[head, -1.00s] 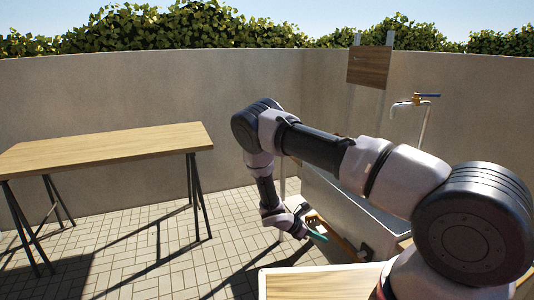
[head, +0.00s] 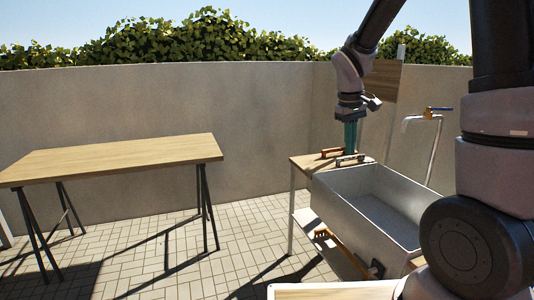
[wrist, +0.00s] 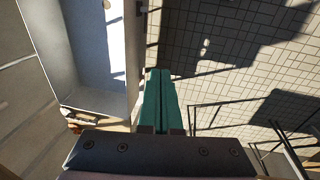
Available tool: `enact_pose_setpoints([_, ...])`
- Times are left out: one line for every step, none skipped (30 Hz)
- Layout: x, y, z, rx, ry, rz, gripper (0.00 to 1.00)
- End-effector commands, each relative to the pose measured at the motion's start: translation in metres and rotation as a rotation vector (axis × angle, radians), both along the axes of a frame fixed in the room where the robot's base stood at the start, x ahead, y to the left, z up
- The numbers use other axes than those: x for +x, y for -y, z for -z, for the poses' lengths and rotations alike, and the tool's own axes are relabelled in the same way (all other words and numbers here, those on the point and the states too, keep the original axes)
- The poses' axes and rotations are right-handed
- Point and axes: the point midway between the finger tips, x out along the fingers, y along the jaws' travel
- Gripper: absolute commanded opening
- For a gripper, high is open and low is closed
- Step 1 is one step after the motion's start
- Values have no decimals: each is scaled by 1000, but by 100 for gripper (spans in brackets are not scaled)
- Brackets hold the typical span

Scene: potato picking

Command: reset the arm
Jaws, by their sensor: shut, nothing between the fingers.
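My gripper (head: 350,147) hangs from my raised arm, pointing down, in the head view. Its teal fingers are above or in front of the small wooden counter (head: 298,160) beside the sink; I cannot tell the exact gap. In the wrist view my gripper (wrist: 158,72) shows its two teal fingers side by side, shut and holding nothing. My arm rises on the right of the head view and leaves the top of the picture.
A metal sink basin (head: 338,199) stands right of centre, below a tap (head: 428,116). Small handled tools (head: 350,159) lie on the counter. A wooden table (head: 110,158) stands at left. The tiled floor (head: 180,262) between is clear. A concrete wall (head: 150,100) encloses the yard.

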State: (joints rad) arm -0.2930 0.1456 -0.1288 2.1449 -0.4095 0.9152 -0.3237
Motion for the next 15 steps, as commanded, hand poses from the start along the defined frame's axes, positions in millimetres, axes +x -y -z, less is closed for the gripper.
enact_pose_setpoints([-12, 4, -22, 42, 44, 56, 0])
enact_pose_setpoints([-19, 6, -32, 65, 65, 86, 0])
enact_pose_setpoints([-29, 7, -45, 96, 92, 129, 0])
enact_pose_setpoints([-36, 8, -55, 120, 113, 159, 0])
enact_pose_setpoints([-44, 9, -64, 142, 134, 189, 0])
enact_pose_setpoints([-54, 11, -75, 174, 161, 229, 0])
enact_pose_setpoints([-62, 11, -83, 197, 182, 259, 0])
enact_pose_setpoints([-70, 12, -91, 220, 202, 289, 0])
enact_pose_setpoints([-81, 13, -101, 252, 230, 326, 0])
enact_pose_setpoints([-90, 13, -108, 274, 250, 354, 0])
enact_pose_setpoints([-98, 13, -115, 298, 270, 381, 0])
enact_pose_setpoints([-110, 14, -123, 329, 298, 417, 0])
enact_pose_setpoints([-118, 14, -128, 351, 317, 444, 0])
enact_pose_setpoints([-126, 14, -133, 373, 336, 468, 0])
enact_pose_setpoints([-137, 13, -139, 401, 360, 500, 0])
